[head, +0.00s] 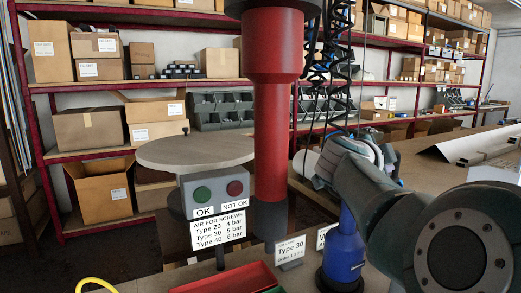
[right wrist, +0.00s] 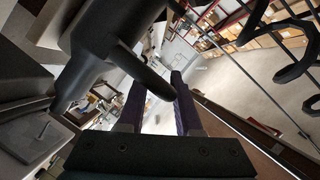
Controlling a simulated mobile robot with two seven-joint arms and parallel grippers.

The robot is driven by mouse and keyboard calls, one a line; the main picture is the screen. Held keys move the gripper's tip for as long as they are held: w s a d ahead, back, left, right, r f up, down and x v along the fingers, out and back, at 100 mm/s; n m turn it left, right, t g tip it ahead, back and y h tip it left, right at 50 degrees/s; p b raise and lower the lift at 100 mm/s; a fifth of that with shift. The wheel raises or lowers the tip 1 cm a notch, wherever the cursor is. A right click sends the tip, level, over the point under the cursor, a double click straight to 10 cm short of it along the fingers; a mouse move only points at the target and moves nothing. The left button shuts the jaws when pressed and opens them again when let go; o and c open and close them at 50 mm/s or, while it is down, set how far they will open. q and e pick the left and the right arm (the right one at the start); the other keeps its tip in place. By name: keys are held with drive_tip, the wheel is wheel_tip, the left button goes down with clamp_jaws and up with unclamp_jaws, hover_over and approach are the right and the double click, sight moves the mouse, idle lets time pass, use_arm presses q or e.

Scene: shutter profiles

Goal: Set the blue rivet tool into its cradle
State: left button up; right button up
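A blue tool body (head: 343,248) with a black base stands upright on the bench, right of the "Type 30" sign, its upper part partly behind my right arm. My right arm comes in from the right; its gripper fingers are hidden in the head view. In the right wrist view the right gripper (right wrist: 158,108) has its two dark fingers apart, with pale floor between them. I cannot make out the cradle. My left gripper is not in view.
A large red tool-like cylinder (head: 278,110) with a dark lower end hangs upright in the centre, close to the camera. A button box (head: 217,193) and a "Type 30" sign (head: 291,249) stand near it. Black coiled hoses (head: 330,50) hang behind. A red tray (head: 225,281) lies in front.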

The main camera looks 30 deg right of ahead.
drive_tip(key=shift+o, duration=1.2)
drive_tip(key=shift+r, duration=0.1)
drive_tip(key=shift+r, duration=0.1)
wheel_tip(320, 180, up, 8)
drive_tip(key=p, duration=0.2)
drive_tip(key=shift+p, duration=0.3)
wheel_tip(320, 180, up, 12)
drive_tip(key=shift+p, duration=0.35)
